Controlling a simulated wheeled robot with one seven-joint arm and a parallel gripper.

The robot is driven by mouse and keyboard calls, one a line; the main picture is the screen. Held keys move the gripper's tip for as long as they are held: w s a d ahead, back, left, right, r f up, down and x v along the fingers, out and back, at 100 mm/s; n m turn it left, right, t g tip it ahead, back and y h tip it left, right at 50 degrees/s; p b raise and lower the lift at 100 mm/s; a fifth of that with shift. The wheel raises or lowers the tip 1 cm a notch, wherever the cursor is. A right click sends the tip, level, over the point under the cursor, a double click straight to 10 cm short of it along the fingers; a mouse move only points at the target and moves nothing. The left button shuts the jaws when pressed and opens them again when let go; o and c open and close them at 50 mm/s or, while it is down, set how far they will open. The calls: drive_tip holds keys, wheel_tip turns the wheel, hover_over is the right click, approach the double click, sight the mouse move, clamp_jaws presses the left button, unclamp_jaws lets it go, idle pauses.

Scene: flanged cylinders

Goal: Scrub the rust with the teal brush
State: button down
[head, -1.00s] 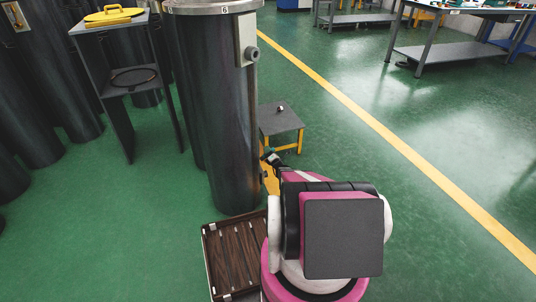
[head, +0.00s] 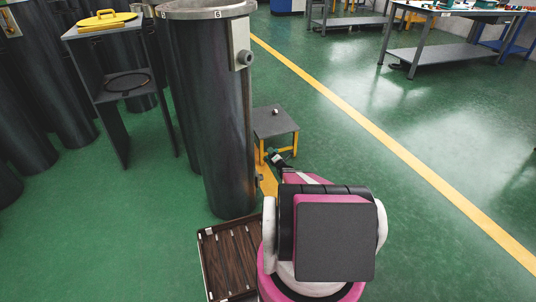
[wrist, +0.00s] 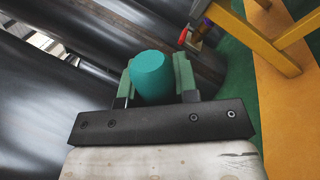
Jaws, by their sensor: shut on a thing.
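The teal brush (wrist: 152,76) is held between the two fingers of my gripper (wrist: 155,80) in the wrist view; its rounded teal end shows, and its bristles are hidden. In the head view my gripper (head: 276,156) is small, just right of the tall dark cylinder marked 6 (head: 222,120), with a gap between them. In the wrist view the dark cylinder surface (wrist: 120,45) lies beyond the brush. A brownish, rust-like tint (wrist: 208,68) shows on it right of the fingers, but I cannot tell for sure that it is rust.
A low stool (head: 272,124) with yellow legs and a small object on top stands behind my gripper. A red-handled fitting (wrist: 184,37) is near the cylinder. A brown slatted tray (head: 230,262) lies at the cylinder's foot. Green floor is open to the right.

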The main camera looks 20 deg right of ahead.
drive_tip(key=shift+d, duration=0.35)
drive_tip(key=d, duration=0.3)
idle(0.4)
